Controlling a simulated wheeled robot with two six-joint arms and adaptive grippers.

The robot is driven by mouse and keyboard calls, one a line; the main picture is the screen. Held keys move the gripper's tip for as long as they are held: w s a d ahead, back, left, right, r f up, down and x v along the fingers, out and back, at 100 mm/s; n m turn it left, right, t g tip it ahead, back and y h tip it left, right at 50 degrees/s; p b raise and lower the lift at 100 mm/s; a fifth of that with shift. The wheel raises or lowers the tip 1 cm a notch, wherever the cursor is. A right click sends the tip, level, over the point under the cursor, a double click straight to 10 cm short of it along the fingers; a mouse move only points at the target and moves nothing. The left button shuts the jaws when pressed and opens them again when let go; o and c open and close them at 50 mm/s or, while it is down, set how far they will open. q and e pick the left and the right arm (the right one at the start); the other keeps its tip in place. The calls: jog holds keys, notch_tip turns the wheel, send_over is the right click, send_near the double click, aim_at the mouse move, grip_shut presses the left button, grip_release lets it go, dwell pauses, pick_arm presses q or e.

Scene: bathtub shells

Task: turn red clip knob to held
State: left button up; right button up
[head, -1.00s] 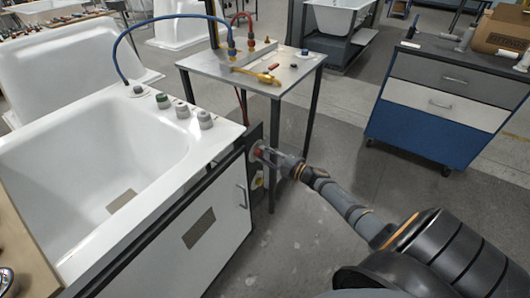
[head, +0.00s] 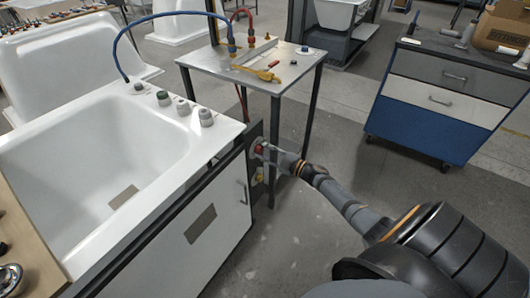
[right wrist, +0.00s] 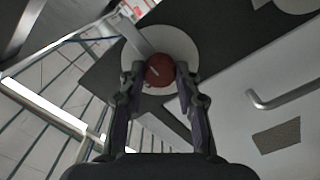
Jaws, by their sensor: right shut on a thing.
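The red clip knob (right wrist: 159,70) sits on a round pale plate (right wrist: 185,45) on a dark panel, with a light pointer mark across its face, in the right wrist view. In the head view the red knob (head: 259,148) is on the dark panel at the right end of the tub cabinet. My right gripper (right wrist: 158,75) has its two fingers closed on either side of the knob, touching it. In the head view my right gripper (head: 270,152) reaches the panel from the right. My left gripper is not in view.
The white tub (head: 90,160) with several grey and green knobs on its rim stands left. A cabinet handle (head: 243,193) is close to the panel. A metal table (head: 262,80) with hoses and a yellow tool stands behind. A yellow knob (head: 259,174) sits below the red one.

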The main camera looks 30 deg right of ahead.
jog(key=o, duration=1.2)
jog(key=shift+c, duration=0.2)
jog(key=v, duration=1.2)
jog(key=shift+d+f, duration=0.1)
